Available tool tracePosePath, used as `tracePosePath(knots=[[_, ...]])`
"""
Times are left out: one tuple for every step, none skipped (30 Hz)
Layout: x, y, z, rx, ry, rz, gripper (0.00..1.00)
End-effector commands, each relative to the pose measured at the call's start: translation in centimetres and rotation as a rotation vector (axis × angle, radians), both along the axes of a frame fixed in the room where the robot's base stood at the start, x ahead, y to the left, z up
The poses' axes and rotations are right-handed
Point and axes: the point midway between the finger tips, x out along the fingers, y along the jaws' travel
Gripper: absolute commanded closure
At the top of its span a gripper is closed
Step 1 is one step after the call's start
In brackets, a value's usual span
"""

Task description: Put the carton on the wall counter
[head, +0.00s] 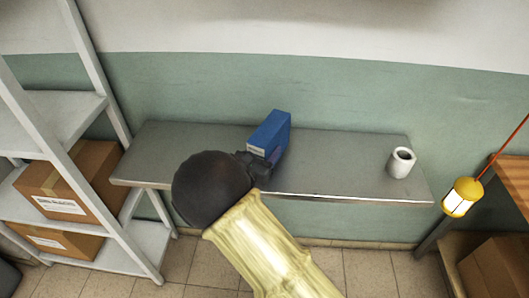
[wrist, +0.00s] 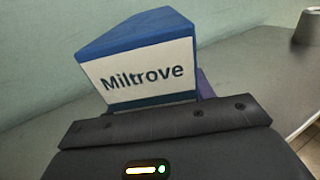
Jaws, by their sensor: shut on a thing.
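The blue carton (head: 270,132) is upright at the middle of the grey wall counter (head: 345,172) in the head view. In the wrist view the carton (wrist: 140,70) shows a white label reading "Miltrove". My gripper (head: 259,165) is shut on the carton from the front side. The gripper's dark body (wrist: 165,125) hides the carton's lower part in the wrist view. I cannot tell whether the carton's base touches the counter top. A small purple patch shows beside the carton; I cannot tell what it belongs to.
A white mug (head: 401,162) stands at the counter's right end. The counter's left part is clear. A metal rack (head: 105,100) with cardboard boxes (head: 70,182) stands at left. A yellow lantern (head: 462,196) hangs at right near a wooden-topped table (head: 512,180).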

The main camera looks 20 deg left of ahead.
Motion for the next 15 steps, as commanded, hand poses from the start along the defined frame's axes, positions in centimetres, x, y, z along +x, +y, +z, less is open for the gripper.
tracePosePath(knots=[[0.04,-0.01,-0.63,-0.002,-0.001,0.000,0.81],[0.04,-0.01,-0.92,-0.001,-0.001,0.000,0.81],[0.03,0.00,-1.19,0.000,-0.001,0.000,0.81],[0.03,0.00,-1.28,0.001,-0.002,0.000,0.81],[0.02,0.01,-1.31,0.002,-0.002,0.000,0.81],[0.02,0.01,-1.29,0.002,-0.002,0.000,0.81],[0.02,0.02,-1.28,0.003,-0.002,0.000,0.81],[0.02,0.01,-1.27,0.003,-0.002,0.000,0.81],[0.02,0.01,-1.27,0.002,-0.002,0.000,0.81],[0.02,0.01,-1.27,0.002,-0.002,0.000,0.81],[0.02,0.01,-1.28,0.002,-0.002,0.000,0.81],[0.01,0.02,-1.38,0.002,-0.002,0.000,0.81],[0.01,0.02,-1.49,0.002,-0.002,0.000,0.81],[0.01,0.02,-1.58,0.002,-0.002,0.000,0.81],[-0.01,0.02,-1.58,0.001,0.000,0.001,0.42]])
